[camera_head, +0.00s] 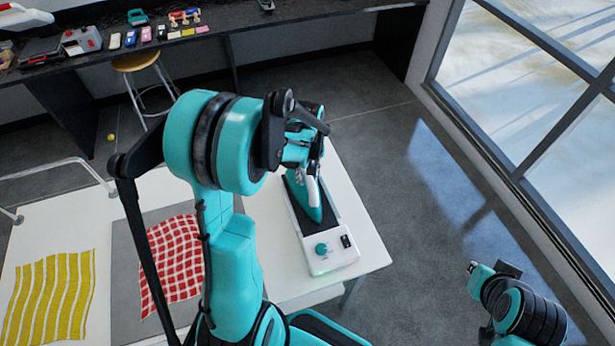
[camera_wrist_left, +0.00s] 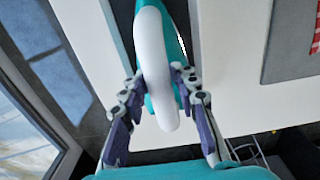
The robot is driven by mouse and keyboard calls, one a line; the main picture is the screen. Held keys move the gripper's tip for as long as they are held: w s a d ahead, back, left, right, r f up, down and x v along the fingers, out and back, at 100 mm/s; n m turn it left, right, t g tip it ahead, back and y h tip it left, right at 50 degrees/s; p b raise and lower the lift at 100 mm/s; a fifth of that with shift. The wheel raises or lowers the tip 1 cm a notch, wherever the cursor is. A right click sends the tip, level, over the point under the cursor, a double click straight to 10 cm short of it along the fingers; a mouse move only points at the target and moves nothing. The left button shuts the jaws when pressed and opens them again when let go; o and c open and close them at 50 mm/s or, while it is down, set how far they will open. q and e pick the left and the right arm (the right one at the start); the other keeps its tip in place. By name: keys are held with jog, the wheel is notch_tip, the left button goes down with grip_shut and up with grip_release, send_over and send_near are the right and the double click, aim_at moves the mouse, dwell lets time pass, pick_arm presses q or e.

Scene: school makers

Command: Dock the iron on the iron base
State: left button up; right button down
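The iron (camera_head: 312,199), teal with a white handle, is over the dark plate of the iron base (camera_head: 335,253), its tip towards the knob end. Whether it rests fully on the plate or hovers just above is unclear. My left gripper (camera_head: 307,150) is at the iron's rear end, partly hidden by my arm.
The base stands on a white table (camera_head: 365,225) near its right edge. A red checked cloth (camera_head: 173,262) and a yellow striped cloth (camera_head: 50,295) lie to the left. A stool (camera_head: 137,62) and a dark counter (camera_head: 222,22) with small items are behind. Windows are at right.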

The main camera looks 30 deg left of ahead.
pick_arm(q)
jog(key=shift+r+p, duration=2.4)
jog(key=shift+r, duration=1.25)
jog(key=shift+s+d+b, duration=0.1)
jog(key=shift+d+b, duration=0.05)
jog(key=shift+b, duration=0.15)
jog(key=s+d+f+m+t+b, duration=0.2)
jog(key=s+d+m+t+b, duration=0.5)
jog(key=s+d+m+b, duration=0.3)
jog(key=s+d+b, duration=0.1)
jog(key=b, duration=0.3)
jog(key=shift+s+f, duration=0.25)
jog(key=shift+f, duration=0.1)
jog(key=shift+c, duration=0.4)
